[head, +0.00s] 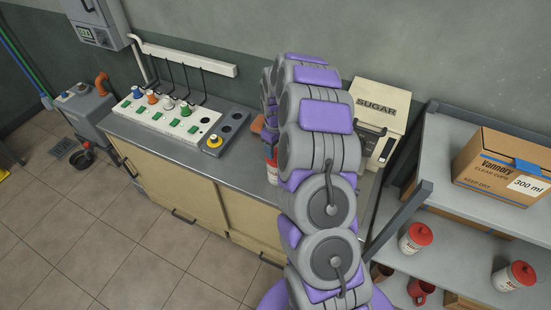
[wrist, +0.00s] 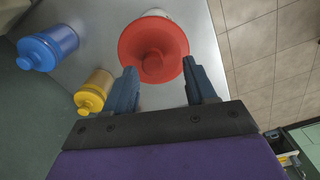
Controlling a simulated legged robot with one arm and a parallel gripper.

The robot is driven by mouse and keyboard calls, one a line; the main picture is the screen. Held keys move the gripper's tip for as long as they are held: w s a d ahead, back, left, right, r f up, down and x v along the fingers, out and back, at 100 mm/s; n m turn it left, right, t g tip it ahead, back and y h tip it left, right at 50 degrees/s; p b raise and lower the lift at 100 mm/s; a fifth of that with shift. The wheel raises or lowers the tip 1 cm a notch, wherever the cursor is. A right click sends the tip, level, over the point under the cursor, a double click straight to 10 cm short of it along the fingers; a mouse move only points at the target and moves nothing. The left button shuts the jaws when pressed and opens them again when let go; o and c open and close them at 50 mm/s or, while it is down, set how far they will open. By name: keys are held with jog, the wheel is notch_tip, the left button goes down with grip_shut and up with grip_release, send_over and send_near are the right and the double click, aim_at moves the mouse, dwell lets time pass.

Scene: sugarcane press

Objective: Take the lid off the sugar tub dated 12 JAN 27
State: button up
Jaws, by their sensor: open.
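In the wrist view, a round red lid (wrist: 172,36) with a raised centre knob tops a pale tub, of which only a sliver shows behind it. My gripper (wrist: 160,74) is open, its two dark fingers on either side of the lid's near edge. Nothing is held between them; I cannot tell whether they touch the lid. Beside it stand a yellow-lidded container (wrist: 90,92) and a blue-lidded one (wrist: 48,50). In the head view, my arm hides the gripper, and a white tub (head: 272,172) shows partly at its left. No 12 JAN 27 date is readable.
A cream SUGAR box (head: 382,105) stands at the counter's back right. A white panel with coloured plugs (head: 165,116) lies on the grey counter (head: 235,172). Right of my arm, a shelf holds a Vannory carton (head: 500,165) and red-lidded tubs (head: 415,238).

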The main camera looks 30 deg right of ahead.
jog(key=shift+d+f, duration=0.7)
jog(key=shift+f, duration=0.3)
jog(key=shift+d, duration=0.25)
jog(key=shift+a+r, duration=0.1)
jog(key=shift+a, duration=0.75)
jog(key=c, duration=0.6)
jog(key=shift+d, duration=0.1)
jog(key=shift+c, duration=1.4)
jog(key=shift+d, duration=0.55)
grip_shut()
